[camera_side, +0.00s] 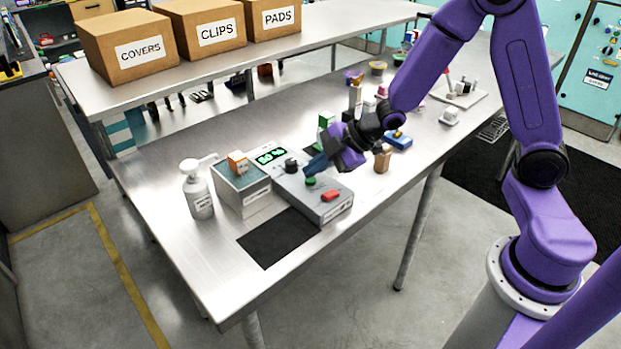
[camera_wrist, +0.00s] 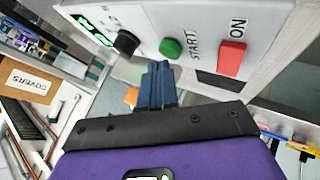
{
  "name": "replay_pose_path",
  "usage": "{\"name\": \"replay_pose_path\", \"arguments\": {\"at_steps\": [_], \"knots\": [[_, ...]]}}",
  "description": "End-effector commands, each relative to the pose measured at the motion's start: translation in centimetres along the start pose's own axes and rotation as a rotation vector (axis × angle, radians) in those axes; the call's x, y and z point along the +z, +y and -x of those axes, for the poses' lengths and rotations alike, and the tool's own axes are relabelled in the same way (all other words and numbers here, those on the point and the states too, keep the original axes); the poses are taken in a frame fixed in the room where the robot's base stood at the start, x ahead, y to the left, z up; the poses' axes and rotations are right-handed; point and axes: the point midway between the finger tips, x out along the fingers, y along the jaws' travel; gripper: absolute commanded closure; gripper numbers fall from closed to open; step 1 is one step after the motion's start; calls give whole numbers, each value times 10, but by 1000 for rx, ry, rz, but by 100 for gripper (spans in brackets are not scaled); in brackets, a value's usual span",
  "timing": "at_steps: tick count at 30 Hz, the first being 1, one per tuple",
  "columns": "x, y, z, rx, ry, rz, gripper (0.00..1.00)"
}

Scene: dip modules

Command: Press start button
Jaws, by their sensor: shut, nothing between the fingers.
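The grey control box (camera_side: 335,208) stands on the metal table. It has a green round button (camera_side: 310,181), a red switch (camera_side: 331,196), a black knob (camera_side: 291,165) and a lit green display (camera_side: 270,156). In the wrist view the green button (camera_wrist: 171,48) is beside the word START, and the red switch (camera_wrist: 232,58) is beside ON. My gripper (camera_side: 312,168) has its blue fingers closed together with nothing between them. The fingertips are close to the green button; in the wrist view the fingers (camera_wrist: 157,66) end just short of it in the picture. I cannot tell whether they touch.
A box with an orange block (camera_side: 238,163) on top and a white pump bottle (camera_side: 198,190) stand left of the control box. A black mat (camera_side: 278,238) lies in front. The table's near left is bare.

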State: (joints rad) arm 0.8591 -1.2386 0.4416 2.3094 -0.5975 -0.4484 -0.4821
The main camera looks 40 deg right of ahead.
Motion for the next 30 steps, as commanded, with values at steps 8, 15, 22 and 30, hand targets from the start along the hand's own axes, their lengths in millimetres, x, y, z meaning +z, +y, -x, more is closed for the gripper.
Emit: {"name": "replay_pose_path", "arguments": {"at_steps": [8, 15, 22, 30], "knots": [[2, -2, -2, -1, -1, -2, 100], [3, -3, -4, -1, -1, -1, 100], [4, -4, -6, -2, 0, -1, 100], [4, -4, -5, -2, -1, -1, 100]]}}
